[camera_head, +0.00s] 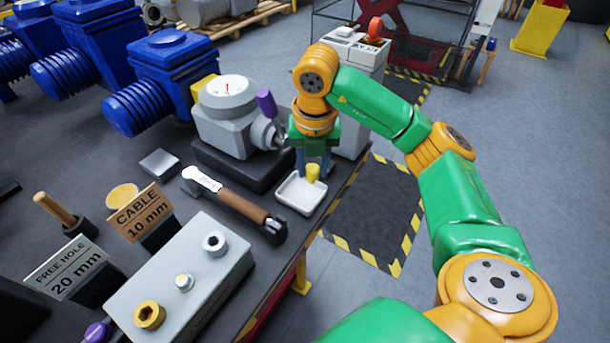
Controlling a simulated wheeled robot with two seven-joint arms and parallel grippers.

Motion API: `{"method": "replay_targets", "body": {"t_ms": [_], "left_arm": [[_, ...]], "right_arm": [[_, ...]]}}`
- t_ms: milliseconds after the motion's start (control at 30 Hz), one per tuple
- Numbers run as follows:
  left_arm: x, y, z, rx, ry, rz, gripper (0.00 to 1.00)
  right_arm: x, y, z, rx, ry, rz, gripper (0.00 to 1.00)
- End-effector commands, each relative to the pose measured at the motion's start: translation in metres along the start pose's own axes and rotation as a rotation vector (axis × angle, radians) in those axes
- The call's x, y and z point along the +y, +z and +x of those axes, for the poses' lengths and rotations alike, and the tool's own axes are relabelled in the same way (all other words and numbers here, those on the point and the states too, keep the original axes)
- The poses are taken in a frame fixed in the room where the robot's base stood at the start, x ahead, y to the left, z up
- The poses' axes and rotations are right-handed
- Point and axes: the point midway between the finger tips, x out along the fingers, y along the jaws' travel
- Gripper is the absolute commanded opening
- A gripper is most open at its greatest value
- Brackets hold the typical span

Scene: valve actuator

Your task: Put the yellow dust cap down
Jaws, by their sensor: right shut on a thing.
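The yellow dust cap (313,174) is a small yellow cylinder. My right gripper (313,167) points down and is shut on it, with a blue-grey finger on each side. The cap is over the right part of a small white tray (291,203) near the table's right edge. I cannot tell whether the cap touches the tray floor. My left gripper is not in view.
The grey valve actuator (225,118) with a dial and purple knob stands left of the gripper. A wooden-handled tool (236,204) lies left of the tray. A grey block with fittings (190,275) and label signs (140,211) are nearer. Blue actuators (165,85) stand behind.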

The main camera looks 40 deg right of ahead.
Motion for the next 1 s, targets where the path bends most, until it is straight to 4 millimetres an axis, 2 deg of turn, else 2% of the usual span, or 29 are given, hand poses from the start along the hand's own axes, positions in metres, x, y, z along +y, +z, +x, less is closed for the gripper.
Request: {"method": "replay_targets", "body": {"t_ms": [33, 100, 267, 433, 833, 867, 933, 1000], "left_arm": [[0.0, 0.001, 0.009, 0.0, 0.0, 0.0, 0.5], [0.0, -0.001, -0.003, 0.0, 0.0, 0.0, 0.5], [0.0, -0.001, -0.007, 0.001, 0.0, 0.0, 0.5], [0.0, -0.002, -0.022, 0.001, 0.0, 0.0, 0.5], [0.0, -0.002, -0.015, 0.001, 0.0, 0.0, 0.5], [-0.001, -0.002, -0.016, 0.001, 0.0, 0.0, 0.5], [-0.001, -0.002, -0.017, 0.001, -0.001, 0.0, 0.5], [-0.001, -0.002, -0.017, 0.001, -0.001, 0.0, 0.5]], "right_arm": [[0.006, 0.003, 0.021, 0.011, -0.001, -0.001, 0.0], [0.012, 0.014, 0.029, 0.008, -0.004, 0.0, 0.0], [0.021, 0.026, 0.052, 0.004, -0.002, 0.0, 0.0], [0.022, 0.025, 0.081, 0.003, -0.005, -0.002, 0.0], [0.022, 0.024, 0.092, -0.001, -0.001, -0.001, 0.0], [0.022, 0.025, 0.091, -0.001, -0.001, -0.001, 0.46], [0.022, 0.025, 0.091, -0.001, -0.001, -0.001, 0.65], [0.022, 0.025, 0.09, -0.001, -0.001, -0.001, 0.68]]}}
